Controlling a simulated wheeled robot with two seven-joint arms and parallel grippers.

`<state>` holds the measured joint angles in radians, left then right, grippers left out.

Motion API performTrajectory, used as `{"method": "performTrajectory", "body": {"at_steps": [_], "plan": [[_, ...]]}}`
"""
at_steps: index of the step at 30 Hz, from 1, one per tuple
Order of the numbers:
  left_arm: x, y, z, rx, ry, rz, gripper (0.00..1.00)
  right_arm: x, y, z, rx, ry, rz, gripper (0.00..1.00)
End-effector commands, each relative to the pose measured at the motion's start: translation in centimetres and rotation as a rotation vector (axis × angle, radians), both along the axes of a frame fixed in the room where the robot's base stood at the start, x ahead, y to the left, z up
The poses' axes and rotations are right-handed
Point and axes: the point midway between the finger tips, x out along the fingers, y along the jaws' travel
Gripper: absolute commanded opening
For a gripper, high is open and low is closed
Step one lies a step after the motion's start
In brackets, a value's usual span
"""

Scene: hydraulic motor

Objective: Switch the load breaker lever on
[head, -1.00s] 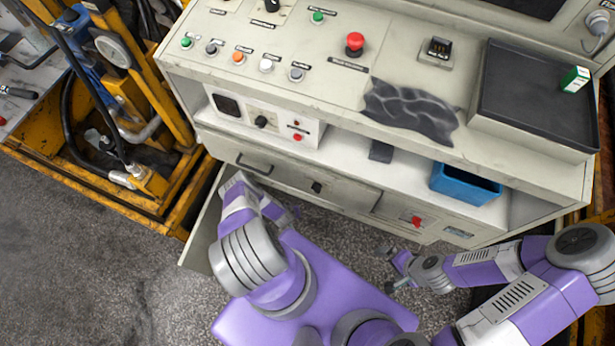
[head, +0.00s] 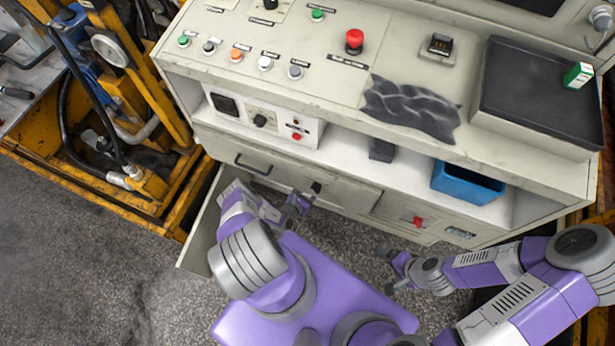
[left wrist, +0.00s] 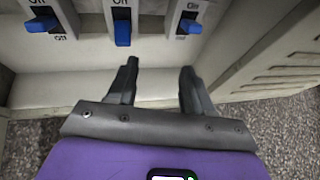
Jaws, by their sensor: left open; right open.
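Three blue levers with On and Off labels show in the left wrist view: a left one (left wrist: 41,25), a middle one (left wrist: 122,33) and a right one (left wrist: 188,27). The middle lever hangs lowest. I cannot tell which is the load breaker lever. My left gripper (left wrist: 159,70) is open and empty, its fingers pointing toward the panel, below and between the middle and right levers, apart from both. In the head view the left gripper (head: 303,203) is at the cabinet's lower front; the levers are hidden there. My right gripper (head: 392,270) is open and empty, off the cabinet's front.
A cabinet door (head: 200,228) stands open left of my left arm. The console (head: 300,95) carries buttons, a red knob (head: 354,40) and a black tray (head: 540,95). A blue bin (head: 466,184) sits on its shelf. A yellow frame (head: 150,195) stands at left.

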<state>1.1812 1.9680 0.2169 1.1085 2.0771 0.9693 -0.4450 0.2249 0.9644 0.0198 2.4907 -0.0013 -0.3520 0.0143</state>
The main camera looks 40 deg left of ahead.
Motion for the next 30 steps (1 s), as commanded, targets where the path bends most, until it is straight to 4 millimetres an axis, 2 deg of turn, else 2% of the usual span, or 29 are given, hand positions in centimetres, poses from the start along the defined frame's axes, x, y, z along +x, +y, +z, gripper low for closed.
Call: {"method": "performTrajectory", "body": {"at_steps": [3,7,11,21,30], "plan": [[-0.1,2.6,0.4,-0.006,-0.031,0.144,0.51,0.0,0.0,-0.1,0.000,0.000,0.000,1.00],[-0.1,3.8,0.5,-0.005,-0.045,0.211,0.51,0.0,0.0,-0.3,0.000,0.000,0.000,1.00],[1.0,4.2,-0.1,-0.004,-0.047,0.217,0.51,0.0,0.0,-1.0,0.000,0.000,0.000,1.00],[5.6,5.3,-2.1,-0.003,-0.046,0.214,0.51,0.0,0.0,-3.9,0.000,0.000,0.000,1.00],[6.6,5.6,-2.3,-0.005,-0.044,0.215,0.51,0.0,0.0,-4.3,0.000,0.000,0.000,1.00]]}}
